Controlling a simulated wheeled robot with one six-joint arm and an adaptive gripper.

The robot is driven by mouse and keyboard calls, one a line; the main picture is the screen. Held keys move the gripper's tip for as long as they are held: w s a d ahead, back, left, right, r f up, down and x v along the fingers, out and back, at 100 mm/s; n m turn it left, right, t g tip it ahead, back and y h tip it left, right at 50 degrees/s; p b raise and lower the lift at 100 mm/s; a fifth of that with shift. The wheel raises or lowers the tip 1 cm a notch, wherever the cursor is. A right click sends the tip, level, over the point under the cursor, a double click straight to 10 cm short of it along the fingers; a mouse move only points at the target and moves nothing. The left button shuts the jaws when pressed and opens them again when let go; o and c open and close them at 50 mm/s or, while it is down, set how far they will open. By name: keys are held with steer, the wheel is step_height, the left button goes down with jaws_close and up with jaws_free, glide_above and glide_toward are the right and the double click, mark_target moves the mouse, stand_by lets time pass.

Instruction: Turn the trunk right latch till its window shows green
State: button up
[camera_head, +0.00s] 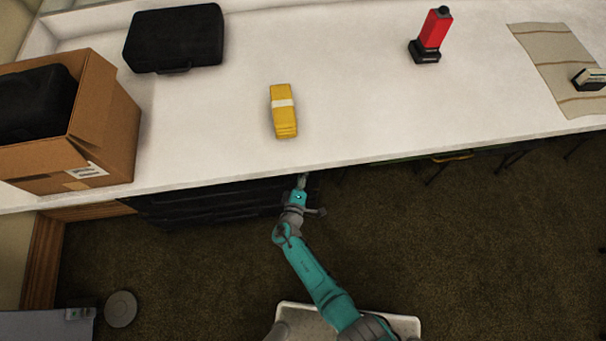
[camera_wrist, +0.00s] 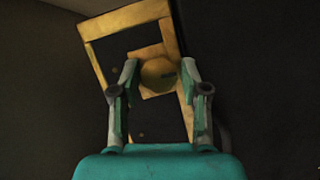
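In the wrist view a gold latch plate (camera_wrist: 131,18) with a round gold knob (camera_wrist: 156,84) is mounted on a dark face, tilted in the picture. The knob has a small dark mark at its right side. My gripper (camera_wrist: 160,72) points at the knob, with one finger on each side of it. The fingers stand apart with narrow gaps to the knob, and I see no clear contact. No green shows on the latch. In the head view my gripper (camera_head: 303,179) is at the counter's front edge, beside a dark ridged body (camera_head: 210,204) under the counter.
A white counter (camera_head: 360,110) runs above my gripper. On it are a yellow banded stack (camera_head: 284,118), a black case (camera_head: 175,38), a cardboard box (camera_head: 112,125), a red-and-black device (camera_head: 433,35) and a striped cloth (camera_head: 550,55). The carpet (camera_head: 200,285) in front has open room.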

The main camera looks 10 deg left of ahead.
steer(key=shift+o, duration=0.6)
steer(key=s+a+r, duration=0.1)
steer(key=s, duration=1.1)
steer(key=shift+r, duration=0.3)
steer(key=shift+w+f, duration=0.1)
steer(key=s+d+f+m+g, duration=0.25)
steer(key=s+d, duration=0.35)
steer(key=d, duration=0.3)
steer(key=s+d+f+m+g, duration=0.1)
steer(key=s+d+f+g, duration=0.3)
steer(key=d, duration=0.6)
steer(key=s+d+r+m+y, duration=0.3)
steer(key=s+r, duration=0.5)
steer(key=s, duration=0.3)
steer(key=s+d+r+m+t, duration=0.1)
steer(key=s+r+m+t, duration=0.1)
steer(key=r, duration=1.3)
steer(key=s+d+r+m+t+h, duration=0.1)
steer(key=s+r+m, duration=0.4)
steer(key=r, duration=0.9)
steer(key=shift+d+r+m+t, duration=0.4)
steer(key=shift+d+m+t, duration=0.15)
steer(key=shift+t, duration=0.3)
